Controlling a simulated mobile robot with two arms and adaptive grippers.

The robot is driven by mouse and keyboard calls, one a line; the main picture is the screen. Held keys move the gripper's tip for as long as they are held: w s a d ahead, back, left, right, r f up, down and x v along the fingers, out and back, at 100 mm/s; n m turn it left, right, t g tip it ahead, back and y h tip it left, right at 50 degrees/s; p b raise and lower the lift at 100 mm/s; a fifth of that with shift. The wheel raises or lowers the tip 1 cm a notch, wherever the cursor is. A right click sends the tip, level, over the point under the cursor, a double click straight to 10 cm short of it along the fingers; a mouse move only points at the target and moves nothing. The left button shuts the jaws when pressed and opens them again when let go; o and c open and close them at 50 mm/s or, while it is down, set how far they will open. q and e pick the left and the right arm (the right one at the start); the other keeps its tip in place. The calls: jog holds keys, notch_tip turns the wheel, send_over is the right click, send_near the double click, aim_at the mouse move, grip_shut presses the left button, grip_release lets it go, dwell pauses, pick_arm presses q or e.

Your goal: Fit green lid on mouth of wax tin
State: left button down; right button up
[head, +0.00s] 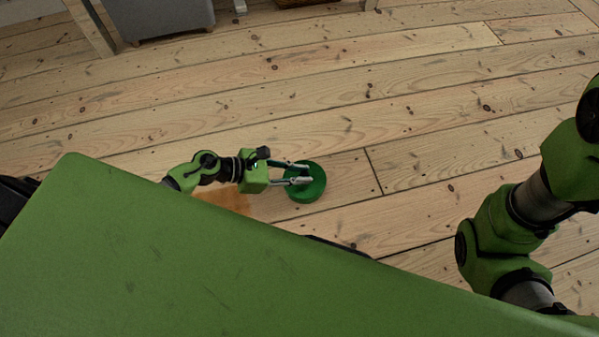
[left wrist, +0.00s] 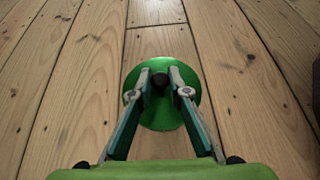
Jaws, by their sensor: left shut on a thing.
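The green lid (head: 308,190) is a round disc with a dark knob, low over the floorboards in the middle of the head view. It also shows in the left wrist view (left wrist: 162,117), where the knob sits between the fingertips. My left gripper (head: 304,174) is shut on the lid's knob, with its fingers reaching over the disc from the left. In the left wrist view the gripper (left wrist: 160,82) looks down on the lid. I cannot make out the wax tin; whether it is under the lid I cannot tell. My right gripper is out of view.
An orange-brown patch (head: 224,198) lies on the floor below my left forearm, partly hidden. A grey upholstered piece (head: 160,18) and a wooden leg (head: 92,28) stand at the top left. A wicker-like item (head: 295,2) shows at the top edge. Floor right of the lid is clear.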

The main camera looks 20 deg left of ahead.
pick_arm(q)
jog(key=c, duration=1.8)
grip_release()
jog(key=shift+c, duration=0.2)
jog(key=v, duration=1.2)
